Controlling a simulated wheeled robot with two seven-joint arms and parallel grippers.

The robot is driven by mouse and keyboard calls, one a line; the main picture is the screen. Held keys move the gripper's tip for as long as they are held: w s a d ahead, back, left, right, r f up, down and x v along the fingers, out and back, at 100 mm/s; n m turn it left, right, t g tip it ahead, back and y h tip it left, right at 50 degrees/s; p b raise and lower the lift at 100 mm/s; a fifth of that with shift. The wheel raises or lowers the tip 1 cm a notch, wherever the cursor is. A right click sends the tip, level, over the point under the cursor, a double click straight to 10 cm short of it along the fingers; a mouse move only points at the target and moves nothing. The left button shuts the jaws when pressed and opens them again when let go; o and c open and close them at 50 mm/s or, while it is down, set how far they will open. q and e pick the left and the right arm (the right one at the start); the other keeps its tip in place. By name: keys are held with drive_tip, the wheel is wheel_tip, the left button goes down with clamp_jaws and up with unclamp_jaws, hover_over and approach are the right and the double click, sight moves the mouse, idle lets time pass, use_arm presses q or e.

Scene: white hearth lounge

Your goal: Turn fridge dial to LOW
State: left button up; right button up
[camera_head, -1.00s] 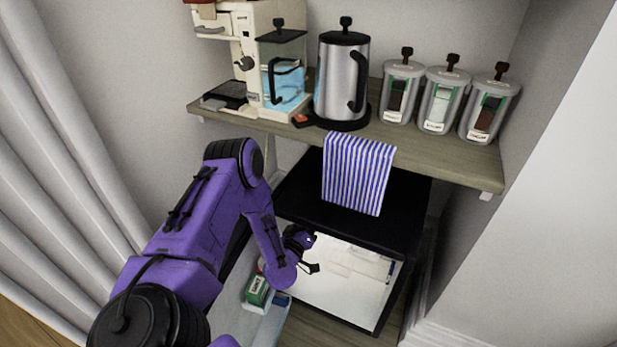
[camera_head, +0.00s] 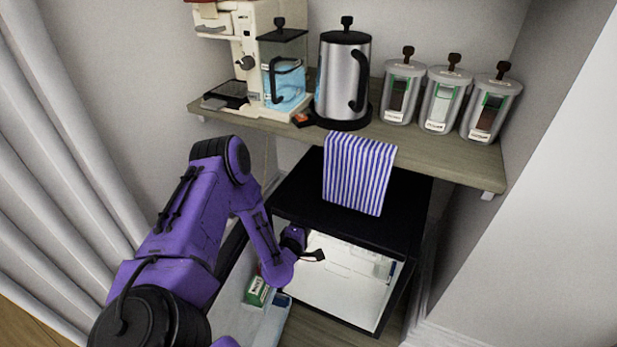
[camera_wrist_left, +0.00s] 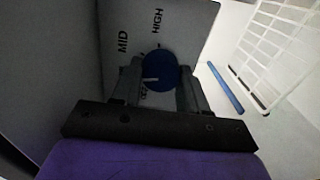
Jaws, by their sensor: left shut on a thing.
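The black mini fridge (camera_head: 405,205) stands under the shelf with its door open, showing a bright white interior (camera_head: 340,285). My left gripper (camera_head: 318,256) reaches into the fridge opening at its left side. In the left wrist view, the gripper (camera_wrist_left: 157,90) is shut on the round blue dial (camera_wrist_left: 160,66), with a finger on either side. The dial sits on a grey panel (camera_wrist_left: 185,25) marked MID and HIGH. A white mark on the dial's lower left points left. Lettering below it is mostly hidden by the left finger. My right gripper is out of view.
The open door (camera_head: 235,310) lies at lower left, holding a green box (camera_head: 257,291). A striped towel (camera_head: 358,175) hangs from the shelf (camera_head: 440,150) above. A white wire rack (camera_wrist_left: 285,45) and blue strip (camera_wrist_left: 225,87) are right of the dial.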

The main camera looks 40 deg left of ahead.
use_arm(q)
drive_tip(key=shift+s+d+f+n, duration=0.1)
drive_tip(key=shift+f+n, duration=0.1)
drive_tip(key=shift+n, duration=0.8)
drive_tip(key=o, duration=1.1)
drive_tip(key=shift+r, duration=0.1)
drive_tip(key=shift+c, duration=0.2)
drive_tip(key=v, duration=1)
drive_tip(key=shift+s, duration=0.3)
